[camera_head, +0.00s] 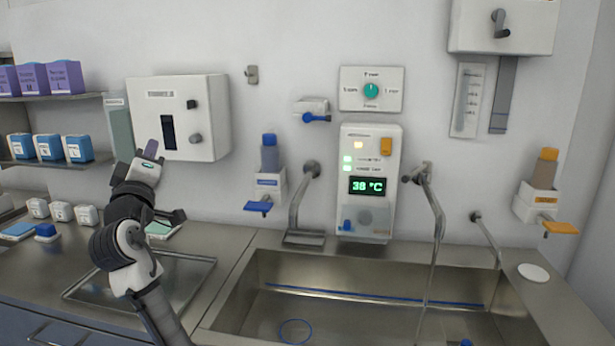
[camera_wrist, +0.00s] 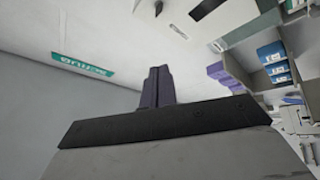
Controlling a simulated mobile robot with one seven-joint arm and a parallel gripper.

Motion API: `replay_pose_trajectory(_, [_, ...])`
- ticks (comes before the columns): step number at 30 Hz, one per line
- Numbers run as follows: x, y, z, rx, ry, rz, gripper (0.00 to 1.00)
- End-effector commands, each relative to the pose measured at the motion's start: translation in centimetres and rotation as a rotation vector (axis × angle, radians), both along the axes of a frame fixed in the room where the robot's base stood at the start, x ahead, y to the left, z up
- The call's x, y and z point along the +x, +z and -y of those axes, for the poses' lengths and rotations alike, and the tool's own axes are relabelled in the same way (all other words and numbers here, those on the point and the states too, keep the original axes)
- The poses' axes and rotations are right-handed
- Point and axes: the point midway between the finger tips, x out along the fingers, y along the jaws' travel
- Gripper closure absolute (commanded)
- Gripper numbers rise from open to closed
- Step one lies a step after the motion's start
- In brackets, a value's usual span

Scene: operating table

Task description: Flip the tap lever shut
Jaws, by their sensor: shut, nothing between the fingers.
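My gripper (camera_head: 151,149) is shut and empty at the left, in front of the white wall box, with its fingers pointing up. In the wrist view its closed fingers (camera_wrist: 158,86) point toward the ceiling. Right of it, a small grey wall valve (camera_head: 310,105) has a blue lever (camera_head: 317,118) lying sideways to the right. A curved metal tap (camera_head: 425,180) stands over the right of the sink, with a thin stream seeming to fall below it. Another metal spout (camera_head: 308,180) stands at the sink's left. I cannot tell for certain which lever is the tap's.
A steel sink (camera_head: 245,290) fills the front right. A control panel (camera_head: 368,140) reading 38 °C hangs on the wall. Dispensers with blue (camera_head: 258,206) and orange (camera_head: 561,228) paddles flank the sink. Shelves with boxes (camera_head: 65,77) are at left. Space above the sink is mostly open.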

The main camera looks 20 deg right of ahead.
Motion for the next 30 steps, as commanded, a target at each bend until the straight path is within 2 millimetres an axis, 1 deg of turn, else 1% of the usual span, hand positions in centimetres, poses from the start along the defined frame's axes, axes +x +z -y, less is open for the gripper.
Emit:
replay_pose_trajectory(1, [1.2,-0.9,4.6,-0.012,-0.124,-0.052,1.0])
replay_pose_trajectory(2, [1.7,-1.4,7.2,-0.019,-0.196,-0.088,1.0])
replay_pose_trajectory(3, [2.2,-1.9,10.8,-0.025,-0.292,-0.135,1.0])
replay_pose_trajectory(4, [2.3,-2.4,13.5,-0.029,-0.363,-0.172,1.0])
replay_pose_trajectory(5, [2.3,-2.8,16.1,-0.029,-0.433,-0.207,1.0])
replay_pose_trajectory(6, [2.1,-3.4,19.6,-0.029,-0.525,-0.258,1.0])
replay_pose_trajectory(8, [1.3,-4.3,24.5,-0.023,-0.655,-0.332,1.0])
replay_pose_trajectory(9, [0.6,-4.7,27.5,-0.016,-0.734,-0.378,1.0])
replay_pose_trajectory(11, [-0.7,-5.5,31.4,-0.002,-0.841,-0.444,1.0])
replay_pose_trajectory(12, [-1.7,-5.9,33.7,0.008,-0.903,-0.484,1.0])
replay_pose_trajectory(15, [-3.9,-6.6,38.0,0.034,-1.026,-0.565,1.0])
replay_pose_trajectory(18, [-5.5,-7.1,40.6,0.056,-1.101,-0.618,1.0])
replay_pose_trajectory(21, [-6.2,-7.3,41.6,0.067,-1.135,-0.643,1.0])
replay_pose_trajectory(30, [-6.2,-7.3,41.6,0.066,-1.133,-0.643,1.0])
